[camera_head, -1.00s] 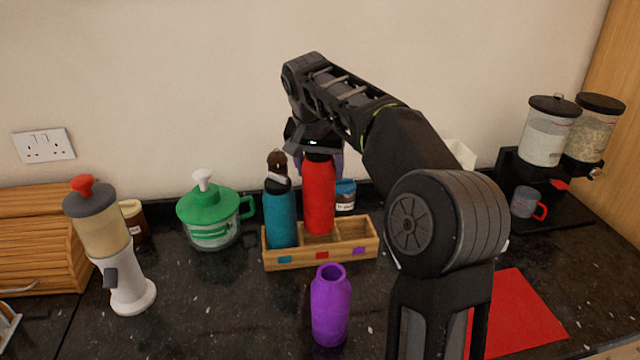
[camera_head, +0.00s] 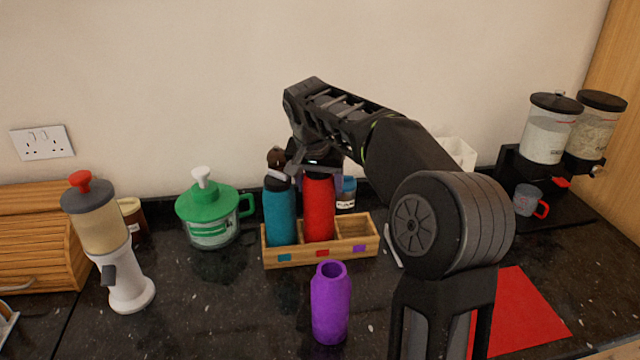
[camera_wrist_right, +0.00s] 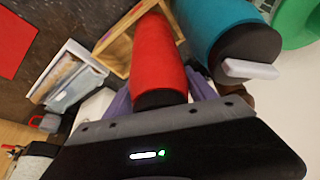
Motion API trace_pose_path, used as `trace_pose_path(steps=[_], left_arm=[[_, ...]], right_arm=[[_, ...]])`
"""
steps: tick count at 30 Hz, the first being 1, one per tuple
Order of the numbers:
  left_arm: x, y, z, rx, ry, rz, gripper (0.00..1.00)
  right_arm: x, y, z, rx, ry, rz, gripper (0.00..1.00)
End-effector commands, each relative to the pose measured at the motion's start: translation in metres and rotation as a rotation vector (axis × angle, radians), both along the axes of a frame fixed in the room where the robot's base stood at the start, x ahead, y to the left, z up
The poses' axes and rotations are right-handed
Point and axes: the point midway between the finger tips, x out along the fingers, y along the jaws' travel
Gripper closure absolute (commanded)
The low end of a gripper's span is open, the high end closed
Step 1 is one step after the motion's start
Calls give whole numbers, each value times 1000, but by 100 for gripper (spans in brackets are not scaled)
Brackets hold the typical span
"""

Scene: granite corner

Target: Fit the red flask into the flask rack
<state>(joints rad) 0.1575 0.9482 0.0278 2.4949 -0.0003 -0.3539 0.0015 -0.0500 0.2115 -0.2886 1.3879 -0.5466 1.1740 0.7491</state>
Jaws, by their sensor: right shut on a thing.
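The red flask (camera_head: 319,209) stands upright in the middle compartment of the wooden flask rack (camera_head: 290,259), behind the red marker. My right gripper (camera_head: 318,170) is shut on its top; the red flask (camera_wrist_right: 158,60) also shows between the fingers in the right wrist view. The teal flask (camera_head: 279,212) stands in the left compartment, close beside the red one. The right compartment, with a purple marker, is empty. The purple flask (camera_head: 331,305) stands on the counter in front of the rack. The red flask's base is hidden by the rack's front wall. My left gripper is not in view.
A green-lidded jar (camera_head: 212,209) and a white dispenser (camera_head: 127,285) stand to the left. A red mat (camera_head: 520,312) lies at the right, with a grey mug (camera_head: 527,201) and dry-food dispensers (camera_head: 549,128) behind. A small blue jar (camera_head: 346,194) stands behind the rack.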

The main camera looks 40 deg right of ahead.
Motion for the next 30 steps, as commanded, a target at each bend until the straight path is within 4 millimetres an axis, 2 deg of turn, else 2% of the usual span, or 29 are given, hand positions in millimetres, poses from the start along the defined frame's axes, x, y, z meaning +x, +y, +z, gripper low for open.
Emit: trace_pose_path(steps=[3, 4, 7, 16, 21, 22, 26, 30], left_arm=[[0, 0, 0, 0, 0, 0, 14], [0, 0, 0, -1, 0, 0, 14], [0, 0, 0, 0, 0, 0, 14], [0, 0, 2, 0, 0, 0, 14], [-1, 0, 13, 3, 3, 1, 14], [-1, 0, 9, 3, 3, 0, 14], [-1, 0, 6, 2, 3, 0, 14], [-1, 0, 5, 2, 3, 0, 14]], right_arm=[[0, 0, 0, -1, -2, -1, 100], [0, 0, -1, 0, 0, 0, 35], [0, 0, -1, 0, 0, 0, 27], [0, 0, 2, 0, 0, 0, 27], [0, 0, 18, 0, -1, 0, 27], [0, 2, 18, 0, -3, 1, 27], [-6, 9, 38, 0, -5, 2, 27], [-14, 18, 68, -1, -5, 2, 27]])
